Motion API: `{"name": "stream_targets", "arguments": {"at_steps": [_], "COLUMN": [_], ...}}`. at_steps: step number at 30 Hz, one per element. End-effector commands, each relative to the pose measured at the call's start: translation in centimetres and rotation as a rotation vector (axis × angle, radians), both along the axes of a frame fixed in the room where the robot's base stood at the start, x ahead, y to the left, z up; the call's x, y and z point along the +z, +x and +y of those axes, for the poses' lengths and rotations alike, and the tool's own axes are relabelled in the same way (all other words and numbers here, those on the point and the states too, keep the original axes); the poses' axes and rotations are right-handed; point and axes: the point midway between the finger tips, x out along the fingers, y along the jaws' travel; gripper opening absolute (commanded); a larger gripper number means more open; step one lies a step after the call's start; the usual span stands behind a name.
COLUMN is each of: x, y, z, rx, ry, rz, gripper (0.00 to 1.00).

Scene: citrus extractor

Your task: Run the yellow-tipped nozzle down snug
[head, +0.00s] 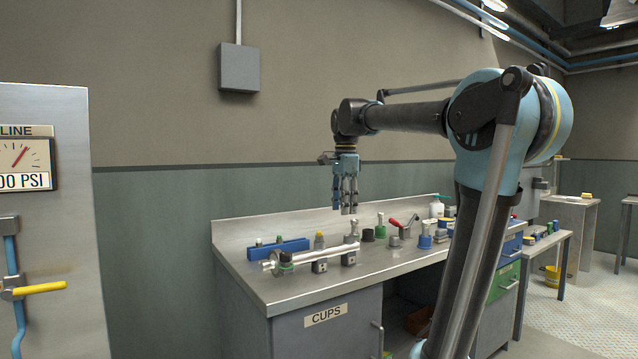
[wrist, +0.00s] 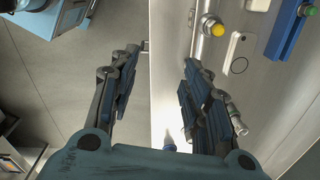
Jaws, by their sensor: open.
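The yellow-tipped nozzle (head: 319,241) stands upright on the silver tube (head: 315,254) on the bench. Its yellow cap and metal collar also show near the top of the wrist view (wrist: 213,26), to the right of my fingers. How tightly it is seated cannot be told. My gripper (head: 345,210) points down above the bench, clear of the tube and the nozzle. In the wrist view my gripper (wrist: 160,62) has its fingers wide apart with nothing between them.
A blue rack (head: 278,249) lies behind the tube. A red-handled clamp (head: 400,226), a green-topped fitting (head: 380,225) and a blue-based fitting (head: 425,238) stand to the right. The steel bench (head: 300,294) is bare along its front.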

Motion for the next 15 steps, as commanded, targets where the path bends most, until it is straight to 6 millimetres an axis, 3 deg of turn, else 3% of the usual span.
{"name": "stream_targets", "arguments": {"at_steps": [1,6,15], "x": [1.3,4.4,6.6], "y": [1.3,4.4,6.6], "z": [1.4,4.8,7.8], "rx": [-0.049,-0.231,-0.394], "ry": [0.0,0.001,-0.004], "rz": [0.008,0.031,0.048], "gripper": [0.43,0.43,0.43]}}
